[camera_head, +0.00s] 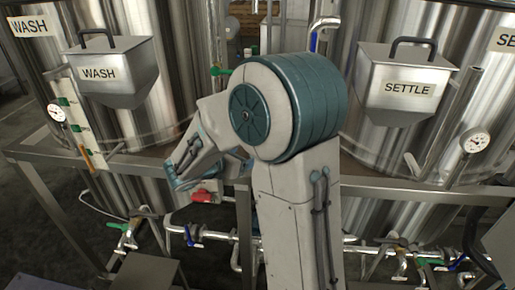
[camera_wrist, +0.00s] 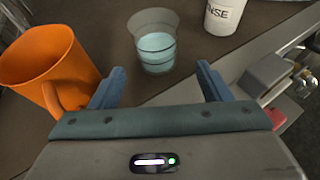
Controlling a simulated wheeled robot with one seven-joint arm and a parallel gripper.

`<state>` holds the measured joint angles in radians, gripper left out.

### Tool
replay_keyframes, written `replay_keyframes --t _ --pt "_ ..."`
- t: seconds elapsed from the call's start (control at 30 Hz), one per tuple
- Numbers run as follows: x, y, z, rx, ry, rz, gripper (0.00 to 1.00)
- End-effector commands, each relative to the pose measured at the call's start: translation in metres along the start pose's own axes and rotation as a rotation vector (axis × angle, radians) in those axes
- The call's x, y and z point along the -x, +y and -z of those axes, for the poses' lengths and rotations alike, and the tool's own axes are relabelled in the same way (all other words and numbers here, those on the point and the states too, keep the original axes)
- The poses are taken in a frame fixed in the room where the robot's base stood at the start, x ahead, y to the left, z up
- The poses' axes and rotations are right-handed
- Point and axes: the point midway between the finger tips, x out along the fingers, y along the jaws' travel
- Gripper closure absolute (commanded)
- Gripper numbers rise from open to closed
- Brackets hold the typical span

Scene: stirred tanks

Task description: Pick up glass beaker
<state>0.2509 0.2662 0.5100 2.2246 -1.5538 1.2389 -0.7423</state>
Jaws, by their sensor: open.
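In the wrist view the glass beaker (camera_wrist: 156,45) stands upright on a dark brown surface. It is clear and holds pale blue liquid. My gripper (camera_wrist: 160,78) is open, with its two blue fingers apart. The beaker is just beyond the fingertips, roughly centred between them, and nothing is held. In the head view my gripper (camera_head: 178,180) shows at the end of my arm, left of centre. I cannot make out the beaker in the head view.
An orange mug (camera_wrist: 50,70) stands close left of my left finger. A white labelled cup (camera_wrist: 223,15) stands beyond, at right. The surface ends at a metal edge on the right. Steel tanks with WASH (camera_head: 110,70) and SETTLE (camera_head: 405,80) boxes flank my arm.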

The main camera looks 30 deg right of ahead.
Motion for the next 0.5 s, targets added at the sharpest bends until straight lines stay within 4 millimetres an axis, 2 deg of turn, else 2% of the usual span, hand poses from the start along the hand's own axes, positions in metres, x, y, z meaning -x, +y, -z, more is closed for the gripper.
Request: replay_keyframes --t 0.17,0.5 --pt "-0.011 0.000 0.000 0.001 0.002 0.001 0.29" --pt "-0.052 0.004 0.001 0.000 0.002 0.001 0.29"
